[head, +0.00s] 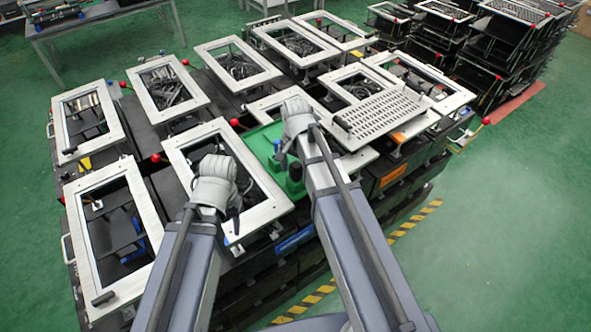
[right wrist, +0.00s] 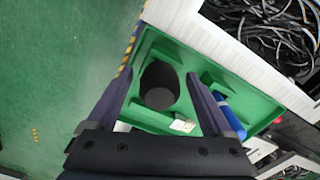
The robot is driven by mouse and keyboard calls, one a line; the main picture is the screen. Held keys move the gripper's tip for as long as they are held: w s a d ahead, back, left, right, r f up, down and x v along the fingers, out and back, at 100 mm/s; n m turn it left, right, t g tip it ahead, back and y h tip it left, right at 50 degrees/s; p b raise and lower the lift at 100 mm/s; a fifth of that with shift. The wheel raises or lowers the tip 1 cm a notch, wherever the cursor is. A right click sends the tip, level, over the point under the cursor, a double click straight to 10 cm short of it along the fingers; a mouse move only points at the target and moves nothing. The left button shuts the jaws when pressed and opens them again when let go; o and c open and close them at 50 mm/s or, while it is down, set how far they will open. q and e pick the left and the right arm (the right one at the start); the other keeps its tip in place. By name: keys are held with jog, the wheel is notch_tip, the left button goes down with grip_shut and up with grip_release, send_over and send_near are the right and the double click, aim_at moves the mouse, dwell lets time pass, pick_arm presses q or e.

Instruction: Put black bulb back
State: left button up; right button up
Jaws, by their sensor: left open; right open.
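A green tray (head: 258,144) lies among the white-framed fixtures; it also shows in the right wrist view (right wrist: 185,57). A black round-ended cylinder, seemingly the black bulb (right wrist: 160,86), is in the tray in the right wrist view. My right gripper (right wrist: 158,100) is open above the tray, with one finger on each side of the cylinder; I cannot tell whether they touch it. In the head view my right gripper (head: 281,158) hides part of the tray. My left gripper (head: 234,212) is open and empty over a white-framed fixture (head: 262,212) left of the tray.
A blue object (right wrist: 230,112) and a small white piece (right wrist: 183,126) are in the tray by my right finger. A perforated white plate (head: 385,118) lies to the right. Red-knobbed levers (head: 156,158) stand between fixtures. Green floor (head: 500,230) is clear at right.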

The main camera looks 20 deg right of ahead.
jog(key=shift+r, duration=0.1)
notch_tip(320, 180, up, 12)
jog(key=p, duration=1.2)
jog(key=s+a+n+h, duration=0.1)
jog(key=s+a+n, duration=0.9)
jog(key=s+n, duration=0.3)
jog(key=shift+s, duration=0.6)
